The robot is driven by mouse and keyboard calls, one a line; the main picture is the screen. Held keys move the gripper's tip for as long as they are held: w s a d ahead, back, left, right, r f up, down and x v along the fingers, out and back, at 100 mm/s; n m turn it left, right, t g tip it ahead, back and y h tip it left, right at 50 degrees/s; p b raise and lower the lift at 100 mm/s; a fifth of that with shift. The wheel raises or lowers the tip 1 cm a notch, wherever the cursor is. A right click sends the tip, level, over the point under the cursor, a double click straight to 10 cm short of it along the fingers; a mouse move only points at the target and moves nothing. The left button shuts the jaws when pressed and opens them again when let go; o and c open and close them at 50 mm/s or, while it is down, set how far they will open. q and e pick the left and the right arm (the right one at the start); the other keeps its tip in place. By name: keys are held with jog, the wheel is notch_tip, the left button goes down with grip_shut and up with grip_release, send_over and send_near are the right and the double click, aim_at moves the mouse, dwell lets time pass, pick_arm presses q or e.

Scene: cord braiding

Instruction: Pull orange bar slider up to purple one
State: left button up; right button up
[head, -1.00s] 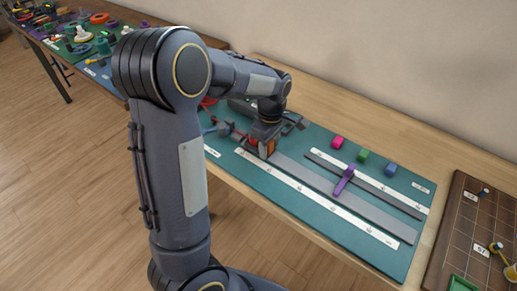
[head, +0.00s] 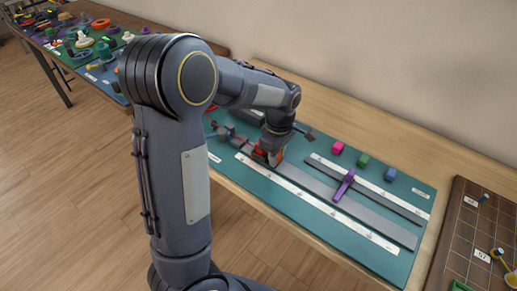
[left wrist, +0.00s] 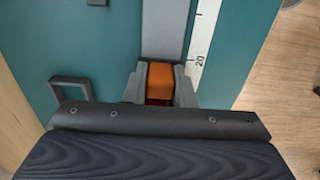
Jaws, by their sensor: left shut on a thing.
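The orange bar slider (left wrist: 160,80) shows between the two fingers of my left gripper (left wrist: 160,86) in the left wrist view, on the grey rail (left wrist: 163,30). The gripper is shut on it. In the head view my left gripper (head: 270,158) is low over the left part of the long grey rail (head: 370,215), and the slider is mostly hidden by it. The purple slider (head: 344,186) sits across the rail farther right, with a clear gap between it and the gripper. My right gripper is not in view.
A white scale strip (head: 310,202) runs beside the rail on the green mat (head: 400,268). A second, thinner rail and strip lie behind. Pink (head: 337,147), green (head: 362,159) and blue (head: 390,174) blocks stand at the back. A brown grid board (head: 458,225) is at the right.

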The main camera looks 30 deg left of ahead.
aim_at(330, 194)
pick_arm(q)
jog(key=d, duration=0.6)
jog(key=s+d+p, duration=0.1)
jog(key=d, duration=1)
jog(key=shift+s+d+p, duration=0.2)
jog(key=shift+d+p, duration=0.1)
jog(key=shift+p, duration=0.05)
jog(key=o, duration=0.9)
jog(key=shift+r, duration=0.15)
notch_tip(330, 194, up, 7)
jog(key=p, duration=0.6)
jog(key=shift+a, duration=0.1)
